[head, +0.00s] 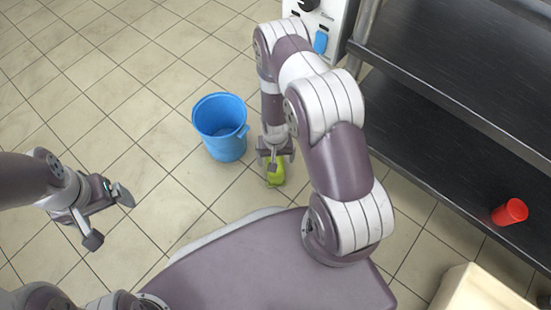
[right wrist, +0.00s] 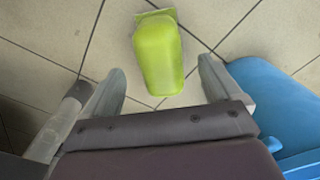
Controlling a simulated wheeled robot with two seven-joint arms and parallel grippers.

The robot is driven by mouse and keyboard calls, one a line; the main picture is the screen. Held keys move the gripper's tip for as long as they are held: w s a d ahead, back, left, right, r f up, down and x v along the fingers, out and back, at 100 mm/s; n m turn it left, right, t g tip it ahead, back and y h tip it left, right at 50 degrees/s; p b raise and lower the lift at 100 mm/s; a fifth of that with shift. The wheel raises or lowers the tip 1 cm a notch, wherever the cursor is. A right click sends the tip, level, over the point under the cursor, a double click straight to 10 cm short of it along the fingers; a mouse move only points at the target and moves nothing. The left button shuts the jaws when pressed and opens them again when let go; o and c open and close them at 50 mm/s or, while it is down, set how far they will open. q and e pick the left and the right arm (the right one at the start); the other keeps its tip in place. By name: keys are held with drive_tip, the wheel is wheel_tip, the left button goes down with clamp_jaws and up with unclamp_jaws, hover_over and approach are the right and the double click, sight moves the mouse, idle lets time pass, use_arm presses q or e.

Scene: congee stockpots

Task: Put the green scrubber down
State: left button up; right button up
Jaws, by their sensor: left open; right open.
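The green scrubber (head: 276,172) lies on the tiled floor below my right gripper (head: 272,152) in the head view. In the right wrist view the scrubber (right wrist: 158,55) is a lime-green block on the tiles, ahead of the open fingers (right wrist: 160,88) and apart from both of them. My right gripper is open and holds nothing. My left gripper (head: 110,214) is at the left of the head view, open and empty above the floor.
A blue bucket (head: 220,128) stands on the floor just left of my right gripper. Dark metal shelves (head: 450,110) fill the right side, with a red cup (head: 510,212) on the lower one. A cream object (head: 475,290) is at bottom right. Floor at upper left is clear.

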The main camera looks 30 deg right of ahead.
wheel_tip(320, 180, up, 19)
drive_tip(key=w+a+n+p, duration=0.2)
drive_tip(key=p, duration=0.1)
use_arm(q)
wheel_tip(320, 180, up, 5)
drive_tip(key=shift+f, duration=0.1)
use_arm(e)
drive_tip(key=s+a+r+n, duration=0.1)
drive_tip(key=s+r, duration=0.4)
drive_tip(key=r, duration=0.3)
drive_tip(key=s+a+r+n+t, duration=0.1)
drive_tip(key=s+a+r, duration=0.1)
drive_tip(key=s+r, duration=0.3)
wheel_tip(320, 180, up, 4)
drive_tip(key=shift+s+f+n, duration=0.1)
drive_tip(key=shift+s+n, duration=0.15)
drive_tip(key=shift+n, duration=0.15)
